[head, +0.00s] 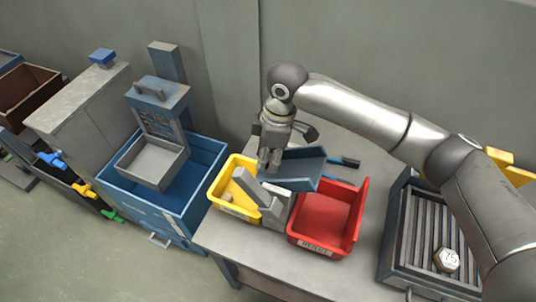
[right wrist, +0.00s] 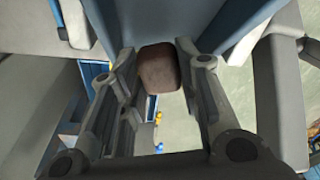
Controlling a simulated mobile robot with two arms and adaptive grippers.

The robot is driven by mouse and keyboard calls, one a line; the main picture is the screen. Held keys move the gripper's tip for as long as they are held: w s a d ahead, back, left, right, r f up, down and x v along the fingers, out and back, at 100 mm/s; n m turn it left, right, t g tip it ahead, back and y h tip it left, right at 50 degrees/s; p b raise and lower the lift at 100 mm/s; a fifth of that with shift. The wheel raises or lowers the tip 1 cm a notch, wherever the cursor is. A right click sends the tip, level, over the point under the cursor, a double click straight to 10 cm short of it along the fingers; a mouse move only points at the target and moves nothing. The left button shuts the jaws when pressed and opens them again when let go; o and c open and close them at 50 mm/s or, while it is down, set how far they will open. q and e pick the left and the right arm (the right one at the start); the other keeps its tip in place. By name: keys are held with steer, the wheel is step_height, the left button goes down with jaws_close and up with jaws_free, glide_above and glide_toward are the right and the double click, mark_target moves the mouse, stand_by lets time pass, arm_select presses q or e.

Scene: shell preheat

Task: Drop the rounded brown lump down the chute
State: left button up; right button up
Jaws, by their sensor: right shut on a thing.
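My right gripper (head: 270,157) points down over the table, beside a blue tilted trough (head: 303,170) that looks like the chute. In the right wrist view the gripper (right wrist: 158,72) is shut on the rounded brown lump (right wrist: 158,69), held between the fingertips. A blue surface shows close behind the lump in that view. The lump is not distinguishable in the head view. I cannot tell whether it touches the trough. My left gripper is not in view.
A yellow bin (head: 217,190) and a red bin (head: 357,215) stand beside a grey support (head: 274,207). A ribbed tray (head: 402,230) holds a pale nut marked 75 (head: 447,260) at right. A blue open container (head: 200,178) with a grey box (head: 150,165) stands at left.

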steer(key=o, duration=1.1)
steer(key=shift+r, duration=0.1)
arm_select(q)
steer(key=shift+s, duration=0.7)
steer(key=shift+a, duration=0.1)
arm_select(e)
steer(key=shift+r, duration=0.1)
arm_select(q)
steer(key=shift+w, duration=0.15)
arm_select(e)
step_height(320, 180, up, 12)
steer(key=d, duration=0.1)
steer(key=shift+d+f, duration=0.2)
steer(key=shift+d, duration=0.2)
